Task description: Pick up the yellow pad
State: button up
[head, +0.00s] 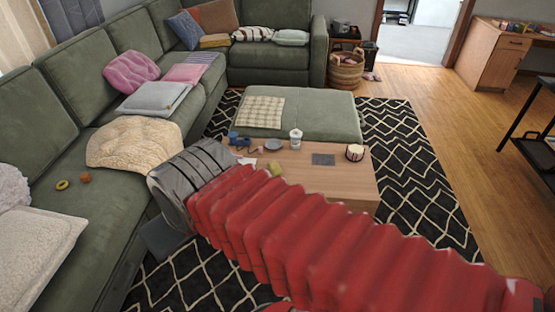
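A small yellow item (275,168) stands on the wooden coffee table (342,184), just beyond my red-sleeved arm. It may be the yellow pad, but it is too small to be sure. My arm reaches from the lower right to the left, and its grey end hangs between the green sofa and the table. A dark flat part of my gripper (166,238) shows below that end, over the patterned rug. The fingertips are mostly hidden, so I cannot tell whether they are open. The yellow item is to the right of the gripper and apart from it.
The coffee table also holds a white bottle (295,139), a dark flat slab (323,159), a lidded jar (354,153) and blue items (240,140). A green ottoman (325,110) stands behind it. The green sofa (90,225) lines the left, with a yellow ring (62,185) on its seat.

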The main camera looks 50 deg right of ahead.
aim_at(275, 169)
jog(key=z, duration=0.45)
jog(key=i, duration=0.7)
jog(key=z, duration=0.65)
jog(key=i, duration=1.15)
jog(key=z, duration=0.3)
